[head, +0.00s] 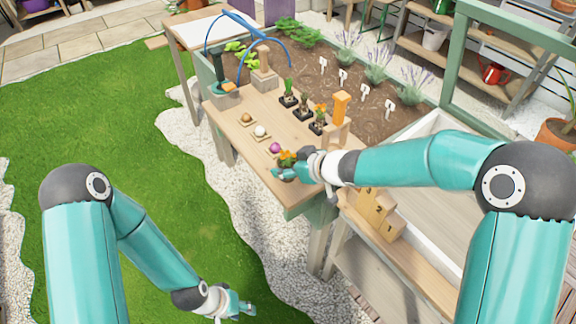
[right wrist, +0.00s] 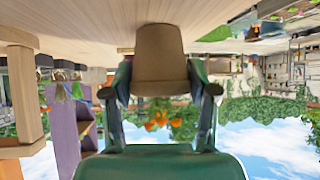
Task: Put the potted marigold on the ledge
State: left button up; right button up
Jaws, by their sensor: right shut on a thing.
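The potted marigold has orange flowers (head: 287,157) and is at the front end of the wooden table in the head view. In the right wrist view, which is upside down, its brown pot (right wrist: 158,55) sits between both fingers, with orange blooms (right wrist: 156,121) beyond. My right gripper (head: 287,172) is shut on the pot and hides most of it in the head view. I cannot tell whether the pot touches the wood. I cannot tell which surface is the ledge.
On the table (head: 237,112) are a purple ball (head: 274,147), small round items on squares, several small potted plants and an orange-topped wooden piece (head: 339,107). Numbered wooden steps (head: 376,213) stand right of my right gripper. A soil bed (head: 305,65) lies behind.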

jog(key=o, duration=1.2)
jog(key=shift+f, duration=0.1)
jog(key=shift+s+d+r, duration=0.1)
jog(key=shift+d+r, duration=0.05)
jog(key=shift+r, duration=0.15)
jog(key=p+v, duration=0.5)
jog(key=v, duration=0.6)
jog(key=s+d+f+m+g+h, duration=0.1)
jog(key=s+f+m+g, duration=0.15)
jog(key=s+f, duration=0.45)
jog(key=s+d+f+m+g+h, duration=0.1)
jog(key=s+d+f+m, duration=0.2)
jog(key=f, duration=0.8)
jog(key=s+d+f+m+g+h+p, duration=0.1)
jog(key=s+f+m, duration=0.1)
jog(key=s, duration=0.4)
jog(key=s+f+m+g+p, duration=0.2)
jog(key=s+f+m, duration=0.1)
jog(key=s, duration=0.3)
jog(key=shift+s+d+f+m+h, duration=0.15)
jog(key=shift+d+f+m+h, duration=0.1)
jog(key=shift+d+m+h, duration=0.15)
